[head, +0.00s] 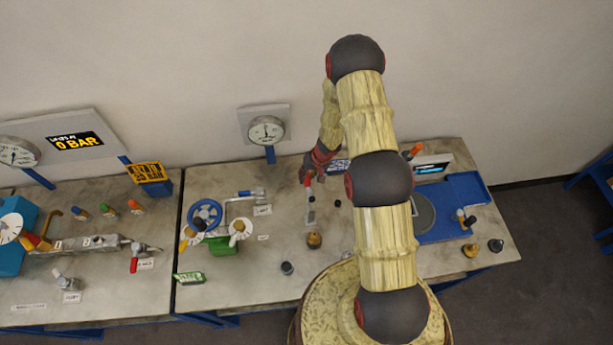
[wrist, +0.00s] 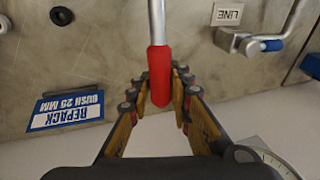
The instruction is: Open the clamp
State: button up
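In the wrist view the red grip lies between the two fingers of my gripper (wrist: 161,88). The fingers are drawn in close on both sides and appear shut on it. The clamp's base and jaw are outside the wrist view.
A blue handwheel (head: 205,214) on a green body and a bent pipe with a blue sleeve (head: 252,193) stand left of the clamp. A brass knob (head: 314,240) and dark knob (head: 287,268) stand in front. A blue-and-white sign (wrist: 66,111) is close to the gripper.

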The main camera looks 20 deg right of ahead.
jog(key=o, duration=0.4)
jog(key=shift+r, duration=0.1)
jog(key=v, duration=1.1)
jog(key=shift+s+r, duration=0.15)
jog(key=shift+r, duration=0.25)
jog(key=shift+d, duration=0.1)
jog(key=shift+s+f, duration=0.1)
